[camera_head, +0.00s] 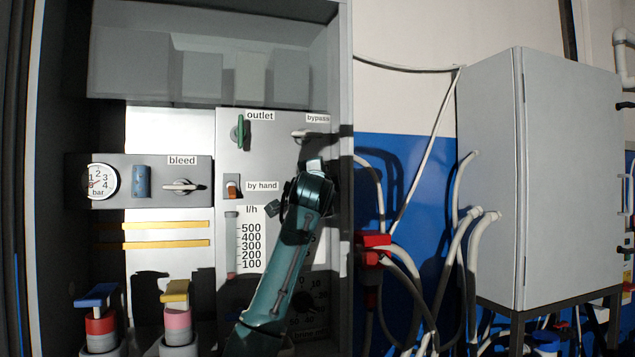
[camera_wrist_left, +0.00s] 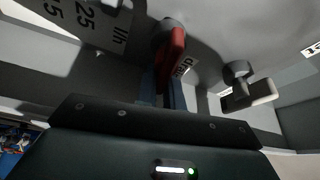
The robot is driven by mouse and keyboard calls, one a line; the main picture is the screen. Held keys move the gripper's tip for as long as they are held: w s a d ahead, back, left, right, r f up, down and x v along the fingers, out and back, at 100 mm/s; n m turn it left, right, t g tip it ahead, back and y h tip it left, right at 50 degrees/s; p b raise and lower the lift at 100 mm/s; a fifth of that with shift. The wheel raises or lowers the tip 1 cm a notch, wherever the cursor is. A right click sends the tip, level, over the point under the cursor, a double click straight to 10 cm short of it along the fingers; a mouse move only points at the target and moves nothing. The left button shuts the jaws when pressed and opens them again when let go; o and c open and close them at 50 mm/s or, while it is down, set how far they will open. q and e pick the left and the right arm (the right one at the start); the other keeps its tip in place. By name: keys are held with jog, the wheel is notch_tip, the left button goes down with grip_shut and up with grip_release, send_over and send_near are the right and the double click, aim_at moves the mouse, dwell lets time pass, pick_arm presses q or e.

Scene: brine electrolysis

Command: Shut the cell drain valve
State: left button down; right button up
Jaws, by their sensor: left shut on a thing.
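In the head view, my teal left arm rises from the bottom middle to the right part of the panel. Its wrist and arm cover the drain valve and the fingertips there. Whether the valve is open or shut, I cannot tell. My right gripper is in neither view.
The panel also bears a green outlet lever (camera_head: 240,131), a bypass lever (camera_head: 303,134) and a bleed lever (camera_head: 183,187). A grey cabinet (camera_head: 540,180) with hoses stands at right.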

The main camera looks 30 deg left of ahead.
pick_arm(q)
jog(key=shift+f+m+g, duration=0.3)
jog(key=shift+m+g, duration=0.2)
jog(key=shift+m, duration=0.6)
jog(key=shift+h, duration=0.3)
jog(key=c, duration=1.5)
grip_release()
jog(key=b+v, duration=0.5)
jog(key=v, duration=0.8)
jog(key=shift+d, duration=0.1)
